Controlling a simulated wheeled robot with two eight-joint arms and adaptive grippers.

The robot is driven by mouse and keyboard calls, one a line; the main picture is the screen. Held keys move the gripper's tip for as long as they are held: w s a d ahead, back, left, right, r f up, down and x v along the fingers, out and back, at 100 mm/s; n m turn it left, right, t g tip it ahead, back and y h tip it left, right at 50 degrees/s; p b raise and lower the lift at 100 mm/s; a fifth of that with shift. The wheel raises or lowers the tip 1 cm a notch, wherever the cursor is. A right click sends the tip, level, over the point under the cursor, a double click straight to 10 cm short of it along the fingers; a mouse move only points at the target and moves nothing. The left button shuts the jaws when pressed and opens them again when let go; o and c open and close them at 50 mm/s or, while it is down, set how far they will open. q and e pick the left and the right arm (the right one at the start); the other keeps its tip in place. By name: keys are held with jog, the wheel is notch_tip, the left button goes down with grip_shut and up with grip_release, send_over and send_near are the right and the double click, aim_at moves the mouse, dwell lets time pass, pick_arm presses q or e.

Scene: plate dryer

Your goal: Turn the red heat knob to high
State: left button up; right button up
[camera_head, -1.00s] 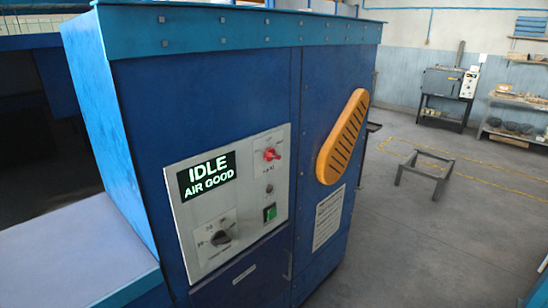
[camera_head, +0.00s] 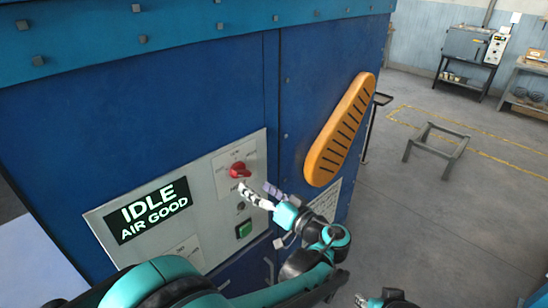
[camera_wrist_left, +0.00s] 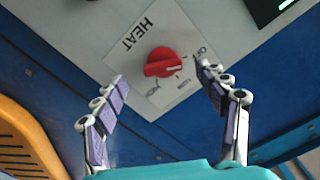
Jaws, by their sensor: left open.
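The red heat knob (camera_head: 238,170) sits on a pale plate on the grey control panel (camera_head: 105,240). In the left wrist view the knob (camera_wrist_left: 163,62) is below the word HEAT, its white mark pointing right, toward the OFF side of the small labels; its exact setting is unclear. My left gripper (camera_head: 256,188) is open just below and right of the knob in the head view. In the left wrist view its fingertips (camera_wrist_left: 161,71) are spread on either side of the knob, with no visible contact. Part of my right gripper (camera_head: 362,299) shows at the bottom edge; its jaws are unclear.
A display (camera_head: 147,210) reads IDLE AIR GOOD. A green button (camera_head: 244,230) sits below the knob, close to my left gripper. A slotted orange cover (camera_head: 340,130) sticks out to the right.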

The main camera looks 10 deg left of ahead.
aim_at(241, 176)
pick_arm(q)
jog(key=x, duration=0.7)
jog(key=shift+w+a+r+b, duration=0.2)
jog(key=shift+r+b, duration=0.05)
jog(key=shift+b, duration=0.1)
jog(key=c, duration=1.2)
